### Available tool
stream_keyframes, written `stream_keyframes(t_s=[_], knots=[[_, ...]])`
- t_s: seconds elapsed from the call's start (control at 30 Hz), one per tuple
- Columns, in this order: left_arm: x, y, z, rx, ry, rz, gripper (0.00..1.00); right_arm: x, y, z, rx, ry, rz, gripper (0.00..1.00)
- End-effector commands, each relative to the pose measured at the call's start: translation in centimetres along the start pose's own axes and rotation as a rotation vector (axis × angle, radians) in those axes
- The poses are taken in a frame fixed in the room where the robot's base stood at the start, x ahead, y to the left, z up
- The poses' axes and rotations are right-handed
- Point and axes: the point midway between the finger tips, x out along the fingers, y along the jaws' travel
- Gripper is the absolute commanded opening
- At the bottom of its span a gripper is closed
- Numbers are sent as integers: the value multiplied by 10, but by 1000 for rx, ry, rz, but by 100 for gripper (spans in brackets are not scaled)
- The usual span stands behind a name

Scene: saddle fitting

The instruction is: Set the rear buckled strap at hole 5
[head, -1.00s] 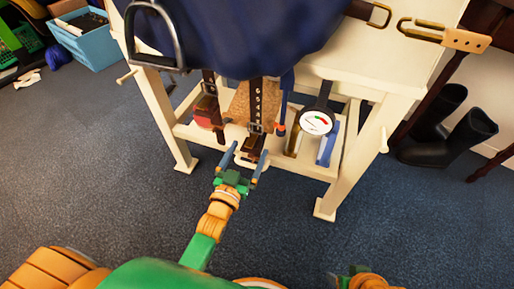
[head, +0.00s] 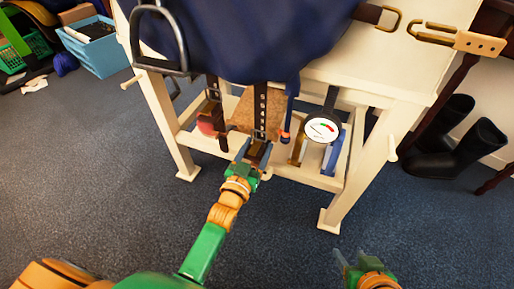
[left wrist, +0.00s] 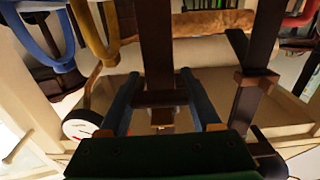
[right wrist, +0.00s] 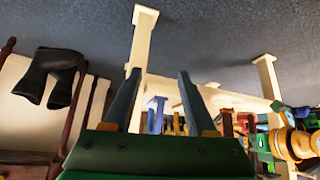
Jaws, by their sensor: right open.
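Two dark buckled straps hang below the blue saddle cloth (head: 240,40). The middle strap (head: 260,108) has pale marks down its length; the other strap (head: 213,95) hangs to its left by a reddish piece. I cannot tell which is the rear one, nor read the hole set. My left gripper (head: 255,152) is open at the lower end of the middle strap. In the left wrist view this strap (left wrist: 158,45) runs down between the fingers, with a brassy piece (left wrist: 161,118) below; contact is unclear. My right gripper (head: 352,258) is open and empty, low at the right.
A round gauge (head: 321,129) hangs right of the straps. The cream stand (head: 375,160) has legs and a low shelf around them. A metal stirrup (head: 160,40) hangs at left. Floor in front is clear.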

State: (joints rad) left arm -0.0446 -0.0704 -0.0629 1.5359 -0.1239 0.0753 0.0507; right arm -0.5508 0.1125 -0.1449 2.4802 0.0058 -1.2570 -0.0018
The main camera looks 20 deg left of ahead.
Motion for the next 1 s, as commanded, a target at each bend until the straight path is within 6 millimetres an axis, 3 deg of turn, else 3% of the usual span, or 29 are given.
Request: stream_keyframes(t_s=[0.03,0.17,0.43,0.57,0.8,1.0], knots=[[0,0,0,0,0,0,36,0,0,0,0,0,0,57],[0,0,0,0,0,0,0,0,0,0,0,-1,0,57],[0,0,-3,0,0,0,0,-1,0,1,1,-10,0,57],[0,0,-16,0,-1,0,0,13,2,28,5,-127,3,57],[0,0,-40,-1,-2,0,0,34,4,95,15,-362,7,57],[0,0,-62,-1,-1,0,0,51,5,148,12,-453,10,57]])
